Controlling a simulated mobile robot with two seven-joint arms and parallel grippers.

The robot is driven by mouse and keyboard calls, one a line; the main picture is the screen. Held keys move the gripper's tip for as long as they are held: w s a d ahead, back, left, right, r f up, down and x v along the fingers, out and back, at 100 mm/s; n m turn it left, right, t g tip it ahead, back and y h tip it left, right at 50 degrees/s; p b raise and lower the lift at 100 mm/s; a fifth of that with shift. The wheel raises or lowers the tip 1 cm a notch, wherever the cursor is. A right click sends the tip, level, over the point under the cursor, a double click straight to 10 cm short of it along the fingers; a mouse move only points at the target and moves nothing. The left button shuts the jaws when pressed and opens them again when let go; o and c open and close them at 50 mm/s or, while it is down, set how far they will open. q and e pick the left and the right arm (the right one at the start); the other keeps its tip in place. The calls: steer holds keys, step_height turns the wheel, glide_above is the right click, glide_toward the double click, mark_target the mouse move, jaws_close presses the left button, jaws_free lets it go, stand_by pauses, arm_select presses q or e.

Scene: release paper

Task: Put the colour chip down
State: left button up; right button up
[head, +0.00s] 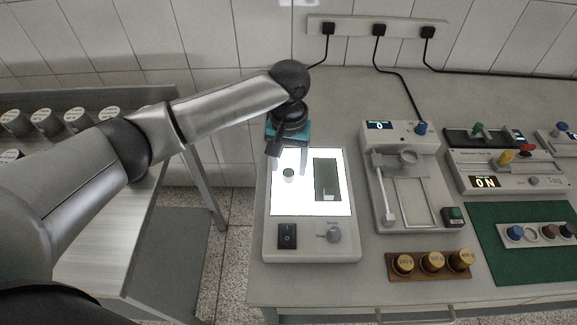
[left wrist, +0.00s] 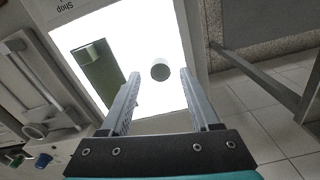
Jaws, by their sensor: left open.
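A small round piece with a pale top and a darker side, which looks like the colour chip (head: 289,175), stands on the lit white panel (head: 281,202) of a light box. In the left wrist view the chip (left wrist: 160,70) is between the two fingertips, with a gap on either side. My left gripper (head: 288,164) is open and points down over the panel; its fingers also show in the left wrist view (left wrist: 159,82). A dark green rectangle (head: 326,175) lies on the panel right of the chip. My right gripper is not in view.
The light box has a black switch (head: 287,236) and a knob (head: 334,235) in front. Right of it stands a grey device (head: 383,205) with a display. A wooden block (head: 418,266) with several brass weights is in front. Several labelled cylinders (head: 45,148) stand on the left table.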

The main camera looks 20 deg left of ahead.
mark_target(289, 172)
arm_select(q)
step_height(289, 172, up, 10)
steer(key=p, duration=0.1)
steer(key=shift+p, duration=0.3)
